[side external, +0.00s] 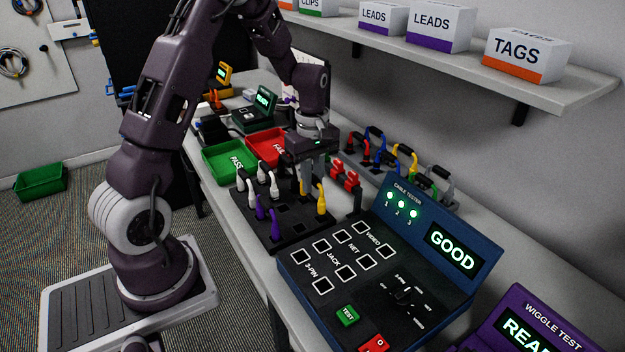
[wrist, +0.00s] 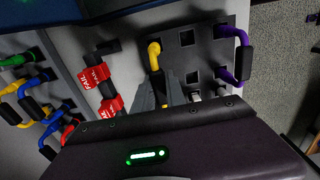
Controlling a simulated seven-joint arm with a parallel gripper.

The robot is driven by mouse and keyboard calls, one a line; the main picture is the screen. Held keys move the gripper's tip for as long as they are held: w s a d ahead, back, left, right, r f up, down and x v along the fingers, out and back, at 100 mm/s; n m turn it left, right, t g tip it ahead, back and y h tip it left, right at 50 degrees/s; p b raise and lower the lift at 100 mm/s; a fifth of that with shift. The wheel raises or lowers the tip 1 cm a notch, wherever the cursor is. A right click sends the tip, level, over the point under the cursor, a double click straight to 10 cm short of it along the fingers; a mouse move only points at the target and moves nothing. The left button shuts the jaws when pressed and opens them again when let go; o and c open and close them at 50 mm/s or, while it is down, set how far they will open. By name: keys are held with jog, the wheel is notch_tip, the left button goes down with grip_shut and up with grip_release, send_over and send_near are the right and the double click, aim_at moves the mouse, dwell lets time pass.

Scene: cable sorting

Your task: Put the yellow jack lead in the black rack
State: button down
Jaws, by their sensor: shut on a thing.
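The black rack (side external: 283,233), a flat block with square holes, stands on the bench; its holed top also shows in the wrist view (wrist: 206,56). White, purple and yellow leads stand in it. My gripper (side external: 306,172) points down over its far right part, shut on a yellow jack lead (side external: 303,190) at or just above the rack; whether it is fully seated I cannot tell. In the wrist view a yellow lead (wrist: 154,54) shows just beyond my gripper (wrist: 165,88); the fingers hide much of the grip.
A blue cable tester (side external: 390,245) reads GOOD with three green lights. Green PASS (side external: 230,162) and red FAIL (side external: 265,145) trays lie beyond the rack.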

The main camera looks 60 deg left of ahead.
jog(key=shift+f, duration=0.2)
jog(key=shift+f, duration=0.25)
jog(key=shift+f, duration=0.45)
dwell(0.8)
jog(key=c, duration=0.7)
grip_release()
jog(key=shift+r, duration=4.05)
